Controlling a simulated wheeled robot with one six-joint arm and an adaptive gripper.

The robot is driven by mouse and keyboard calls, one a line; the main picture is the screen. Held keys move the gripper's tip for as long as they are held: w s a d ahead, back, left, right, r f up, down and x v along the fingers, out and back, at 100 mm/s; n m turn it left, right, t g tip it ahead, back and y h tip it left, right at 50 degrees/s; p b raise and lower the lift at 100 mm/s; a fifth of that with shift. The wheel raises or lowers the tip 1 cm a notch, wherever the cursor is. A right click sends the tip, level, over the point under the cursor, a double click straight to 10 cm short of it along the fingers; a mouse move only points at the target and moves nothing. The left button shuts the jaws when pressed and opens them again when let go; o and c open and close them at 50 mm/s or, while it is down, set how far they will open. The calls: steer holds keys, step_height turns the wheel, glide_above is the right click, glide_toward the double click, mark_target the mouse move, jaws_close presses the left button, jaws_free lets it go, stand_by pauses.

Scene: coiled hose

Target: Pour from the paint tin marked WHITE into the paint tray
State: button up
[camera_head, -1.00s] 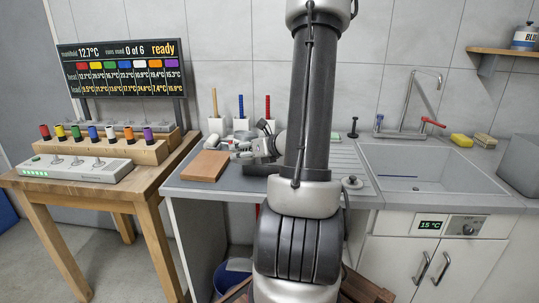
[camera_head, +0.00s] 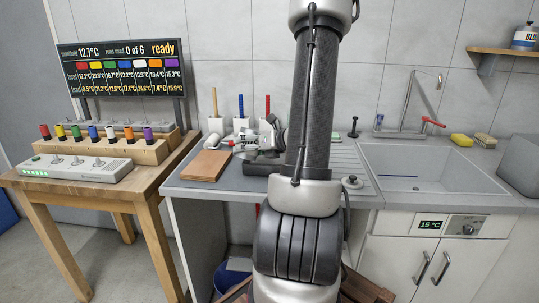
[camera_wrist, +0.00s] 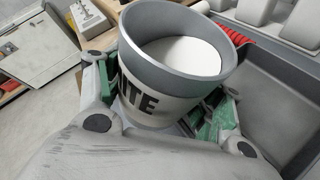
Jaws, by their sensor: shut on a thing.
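The paint tin marked WHITE (camera_wrist: 145,107) is in my gripper (camera_wrist: 160,95), with a finger on each side. Only the letters ITE show on its label in the wrist view. White paint (camera_wrist: 182,58) lies inside below the grey rim, and no stream leaves it. In the head view, my gripper (camera_head: 250,143) is over the counter, partly behind my arm, and the tin is hard to make out. A dark grey tray (camera_head: 262,168), seemingly the paint tray, lies below the gripper. Its grey wall (camera_wrist: 262,75) is right of the tin in the wrist view.
A brown board (camera_head: 206,165) lies left of the tray. White holders (camera_head: 241,124) with coloured handles stand behind. A red ribbed thing (camera_wrist: 236,36) is just beyond the tin. The sink (camera_head: 415,170) is at right, and a wooden table (camera_head: 150,180) is at left.

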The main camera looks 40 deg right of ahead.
steer(key=shift+d+r+m+y, duration=0.15)
steer(key=shift+d+m+y, duration=0.35)
steer(key=shift+d+m, duration=0.15)
stand_by(1.2)
steer(key=shift+w+d+m+y+p, duration=0.15)
steer(key=shift+m+y+p, duration=0.2)
steer(key=shift+m, duration=0.2)
stand_by(1.1)
steer(key=shift+r+m+y+p, duration=0.15)
steer(key=shift+m+y+p, duration=0.2)
steer(key=shift+m+y, duration=0.35)
stand_by(2.0)
steer(key=shift+a+n+h, duration=0.25)
steer(key=shift+n+h, duration=0.7)
steer(key=shift+n, duration=0.25)
steer(key=shift+a+n, duration=0.15)
steer(key=shift+n, duration=0.15)
steer(key=shift+f, duration=0.2)
steer(key=shift+s+a+f+n+h+b, duration=0.1)
steer(key=shift+a+f+n+h+b, duration=0.1)
steer(key=shift+a+n+h, duration=0.3)
steer(key=shift+s+a+f+n+h+b, duration=0.1)
steer(key=shift+a+n+h+b, duration=0.05)
steer(key=shift+a+n+h, duration=0.35)
steer(key=shift+a+f+n+h+b, duration=0.5)
steer(key=shift+a+n+h, duration=0.3)
steer(key=shift+n, duration=0.4)
steer(key=shift+d, duration=0.1)
